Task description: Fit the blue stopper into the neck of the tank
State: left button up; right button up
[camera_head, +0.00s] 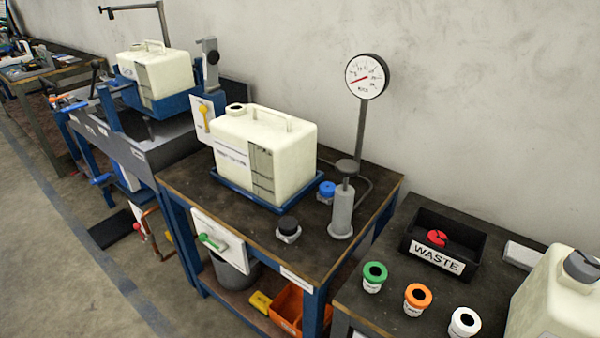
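The blue stopper (326,189) stands on the dark top of the middle workbench, between a white tank and a grey hand pump. The white tank (290,150) sits upright in a blue tray (274,206) on the same bench. Its neck (236,109), with a dark rim, is on top at the left end, beside the moulded handle. The stopper is apart from the tank, to the right of it. Neither of my grippers is in view.
The grey pump (342,208) and gauge (367,77) stand right of the tank. A black stopper (288,226) is near the front edge. Green, orange and white stoppers, a WASTE box (438,262) and another tank (555,300) occupy the right bench. Another white tank (155,72) stands far left.

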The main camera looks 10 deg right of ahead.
aim_at(326, 189)
jog(key=i+j+z, duration=0.1)
jog(key=i+j, duration=0.2)
jog(key=i+j+z, duration=0.1)
jog(key=i+j, duration=0.2)
jog(key=j, duration=0.2)
jog(key=i+j, duration=0.25)
jog(key=j, duration=0.2)
jog(key=l+z, duration=0.05)
